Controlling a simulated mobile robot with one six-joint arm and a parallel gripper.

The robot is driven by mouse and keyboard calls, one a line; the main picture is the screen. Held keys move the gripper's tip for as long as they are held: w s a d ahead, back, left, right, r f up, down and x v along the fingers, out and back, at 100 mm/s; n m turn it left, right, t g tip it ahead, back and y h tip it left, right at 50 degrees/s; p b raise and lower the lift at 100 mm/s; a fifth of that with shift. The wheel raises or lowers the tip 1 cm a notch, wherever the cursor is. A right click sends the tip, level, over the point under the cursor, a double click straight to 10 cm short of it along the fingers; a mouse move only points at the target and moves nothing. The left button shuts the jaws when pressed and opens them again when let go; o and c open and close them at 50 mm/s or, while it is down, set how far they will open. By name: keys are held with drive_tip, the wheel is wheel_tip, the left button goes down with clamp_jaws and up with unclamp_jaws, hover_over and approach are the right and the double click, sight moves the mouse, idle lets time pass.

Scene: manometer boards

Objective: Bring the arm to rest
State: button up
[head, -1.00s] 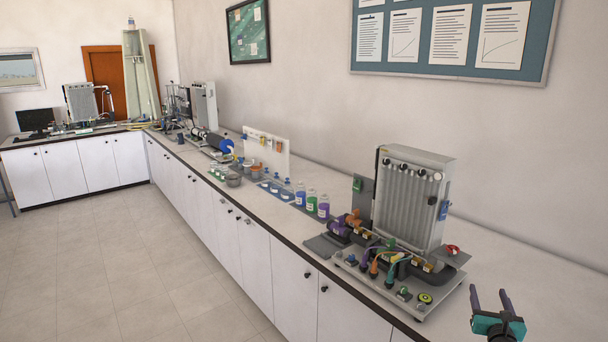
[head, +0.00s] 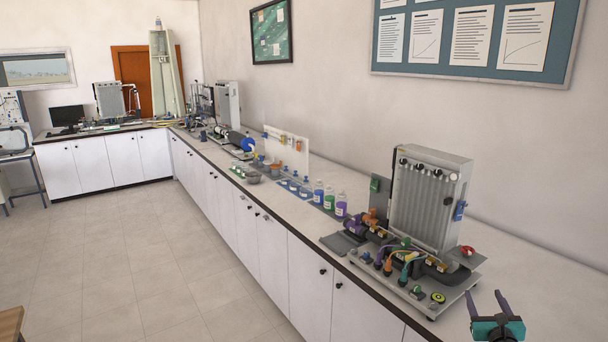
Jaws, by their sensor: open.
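My gripper (head: 487,304) is at the bottom right of the head view. Its two dark fingers point up and stand apart, with nothing between them. Its teal body (head: 497,328) shows below the fingers, and the rest of the arm is out of the picture. The gripper appears in front of the white counter (head: 545,305), to the right of the nearest manometer board (head: 430,205) and its grey base plate (head: 425,303). It looks apart from them.
Bottles with blue, green and purple contents (head: 329,198) stand left of the manometer board. More apparatus (head: 228,105) lines the counter farther back. The tiled floor (head: 150,245) left of the white cabinets is clear. A wooden edge (head: 11,323) shows at bottom left.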

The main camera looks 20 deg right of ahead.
drive_tip(key=w+a+f+n+y, duration=0.25)
drive_tip(key=w+a+n, duration=0.25)
drive_tip(key=w+a, duration=0.25)
drive_tip(key=w+a+f+n+y, duration=0.2)
drive_tip(key=w+a+n+y, duration=0.3)
drive_tip(key=a, duration=0.3)
drive_tip(key=w+a+f+n+g+y, duration=0.25)
drive_tip(key=a+f+n, duration=0.3)
drive_tip(key=a, duration=0.55)
drive_tip(key=w+a+f+n+g+y, duration=0.1)
drive_tip(key=a+f+n+g+y, duration=0.2)
drive_tip(key=a+n, duration=0.65)
drive_tip(key=w+a+f+n+g+y, duration=0.2)
drive_tip(key=a+f+n+g, duration=0.3)
drive_tip(key=a, duration=0.9)
drive_tip(key=s+a+f+n+g+h, duration=0.45)
drive_tip(key=s+a+f+n, duration=0.25)
drive_tip(key=s+a+n, duration=0.3)
drive_tip(key=s+f+g+b, duration=0.2)
drive_tip(key=s+f+b, duration=0.4)
drive_tip(key=s+f, duration=0.6)
drive_tip(key=s+f+n+g+b, duration=0.1)
drive_tip(key=s+f+g+b, duration=0.2)
drive_tip(key=s+f+b, duration=0.4)
drive_tip(key=w+x, duration=0.1)
drive_tip(key=x, duration=1.3)
drive_tip(key=shift+f, duration=0.3)
drive_tip(key=shift+a+h, duration=0.15)
drive_tip(key=shift+h, duration=0.1)
